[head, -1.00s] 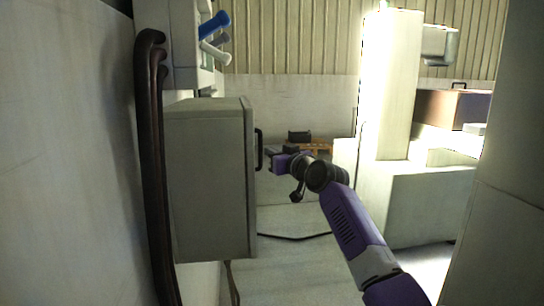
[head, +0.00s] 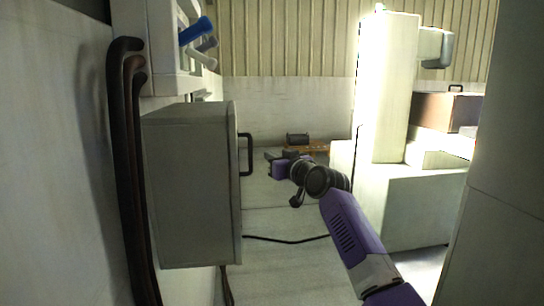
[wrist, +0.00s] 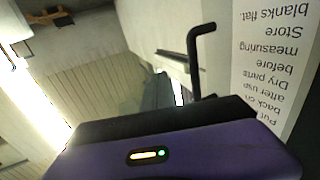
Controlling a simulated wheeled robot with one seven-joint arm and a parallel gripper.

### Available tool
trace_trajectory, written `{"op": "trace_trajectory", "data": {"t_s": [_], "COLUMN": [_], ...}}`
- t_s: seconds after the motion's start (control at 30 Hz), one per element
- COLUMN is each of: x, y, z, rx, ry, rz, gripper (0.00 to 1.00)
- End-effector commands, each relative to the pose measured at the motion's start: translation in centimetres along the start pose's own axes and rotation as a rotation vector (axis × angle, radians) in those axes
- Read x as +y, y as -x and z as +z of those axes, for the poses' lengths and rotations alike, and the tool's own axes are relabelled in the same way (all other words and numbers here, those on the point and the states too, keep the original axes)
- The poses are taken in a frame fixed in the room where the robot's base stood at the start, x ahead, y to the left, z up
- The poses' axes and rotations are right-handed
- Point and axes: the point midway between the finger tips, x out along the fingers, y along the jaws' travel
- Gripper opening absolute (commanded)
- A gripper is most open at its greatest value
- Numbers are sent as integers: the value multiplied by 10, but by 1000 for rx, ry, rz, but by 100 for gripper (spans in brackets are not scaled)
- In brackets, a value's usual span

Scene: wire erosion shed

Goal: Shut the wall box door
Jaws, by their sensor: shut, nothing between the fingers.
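The wall box (head: 188,185) is a grey metal box on the left wall in the head view. Its door (head: 238,185) is seen nearly edge-on at the right side of the box, with a black bar handle (head: 249,154). I cannot tell how far the door stands open. My gripper (head: 270,160) is shut and empty, just right of the handle in the picture, with a small gap visible between them. In the wrist view the black handle (wrist: 193,60) stands out beyond my purple gripper body; the fingers are hard to make out.
Dark pipes (head: 130,170) run down the wall left of the box. A panel with blue and grey levers (head: 197,32) is above it. A pale machine (head: 385,110) stands to the right. A printed notice (wrist: 270,60) shows in the wrist view.

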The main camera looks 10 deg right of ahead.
Motion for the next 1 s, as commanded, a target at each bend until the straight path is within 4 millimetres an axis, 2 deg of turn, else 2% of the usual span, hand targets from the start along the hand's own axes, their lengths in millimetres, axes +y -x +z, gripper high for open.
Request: {"op": "trace_trajectory", "data": {"t_s": [0.07, 0.6, 0.83, 0.9, 1.0], "x": [2, 69, 84, 89, 94], "y": [3, 44, 53, 54, 59], "z": [-1, 0, -1, -6, -34], "rx": [1, -1, 2, 22, 87], "ry": [0, -1, -14, -36, -30], "rz": [-1, 0, 0, 20, 56], "gripper": [0, 0, 0, 0, 0]}}
